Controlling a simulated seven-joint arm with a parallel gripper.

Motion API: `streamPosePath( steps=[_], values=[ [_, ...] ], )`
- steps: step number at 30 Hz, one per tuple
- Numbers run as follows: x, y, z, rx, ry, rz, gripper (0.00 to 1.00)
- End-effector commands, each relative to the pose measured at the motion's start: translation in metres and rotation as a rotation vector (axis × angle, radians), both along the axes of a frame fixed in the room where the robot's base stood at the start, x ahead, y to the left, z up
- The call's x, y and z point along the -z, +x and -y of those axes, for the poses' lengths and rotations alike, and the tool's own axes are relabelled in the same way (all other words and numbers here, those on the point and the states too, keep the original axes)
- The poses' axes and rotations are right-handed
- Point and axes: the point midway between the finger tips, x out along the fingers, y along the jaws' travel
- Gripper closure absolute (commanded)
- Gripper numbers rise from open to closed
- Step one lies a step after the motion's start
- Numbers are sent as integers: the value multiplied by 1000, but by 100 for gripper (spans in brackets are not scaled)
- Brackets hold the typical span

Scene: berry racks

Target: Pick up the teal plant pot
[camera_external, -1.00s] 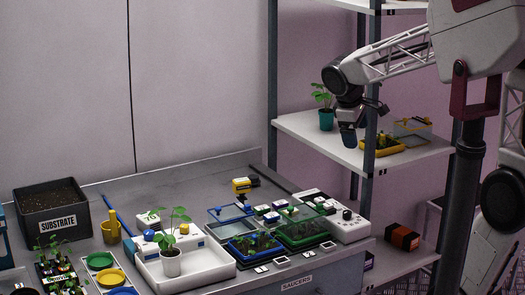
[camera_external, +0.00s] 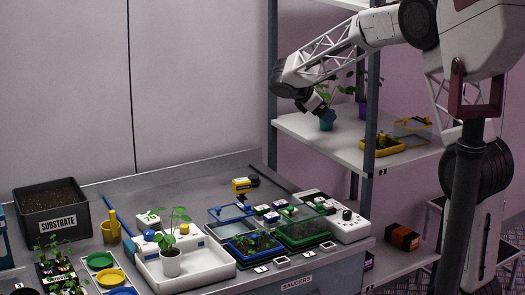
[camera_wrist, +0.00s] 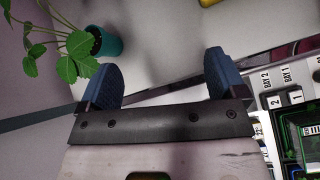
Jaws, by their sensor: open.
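The teal plant pot (camera_external: 327,122) holds a leafy green plant and stands on the middle shelf of the rack. In the wrist view the teal pot (camera_wrist: 106,43) is at the upper left, with its leaves spreading left of it. My gripper (camera_external: 331,115) is by the pot in the external view, its fingers partly covering the plant and pot. In the wrist view my gripper (camera_wrist: 160,80) has its two blue fingers wide apart with nothing between them. The pot lies outside them, beyond the left finger.
A purple pot (camera_external: 363,109) with a plant stands behind on the same shelf (camera_external: 300,128). A yellow tray (camera_external: 382,147) and a clear box (camera_external: 412,130) are to the right, past a rack post (camera_external: 371,120). The bench (camera_external: 150,195) below holds trays, saucers and a white-potted plant.

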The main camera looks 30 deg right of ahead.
Motion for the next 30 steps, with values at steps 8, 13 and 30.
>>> streamPosePath(
  steps=[8, 13, 30],
  values=[
    [22, 75, 23, -138, -190, -155, 10],
    [31, 106, 32, -195, -276, -225, 10],
    [36, 122, 37, -225, -323, -266, 10]
  ],
)
